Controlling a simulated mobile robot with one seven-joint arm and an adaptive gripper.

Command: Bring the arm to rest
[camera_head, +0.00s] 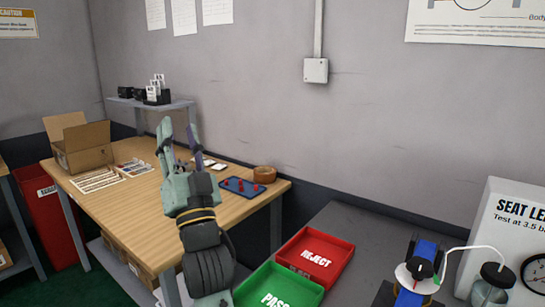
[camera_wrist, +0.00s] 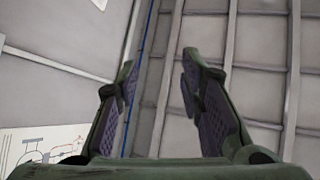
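My gripper (camera_head: 178,145) is raised in front of the wooden table in the head view, fingers pointing up. In the wrist view my gripper (camera_wrist: 158,105) has its two fingers well apart, with nothing between them. Behind the fingers the wrist view shows only wall and ceiling panels. My gripper touches nothing that I can see. My arm comes up from the bottom of the head view and hides part of the table.
The wooden table (camera_head: 135,205) holds an open cardboard box (camera_head: 82,150), a blue tray with red pieces (camera_head: 241,185) and a tape roll (camera_head: 265,174). A red REJECT tray (camera_head: 318,270) and green PASS tray (camera_head: 283,281) stand right of my arm, near a blue valve device (camera_head: 424,262).

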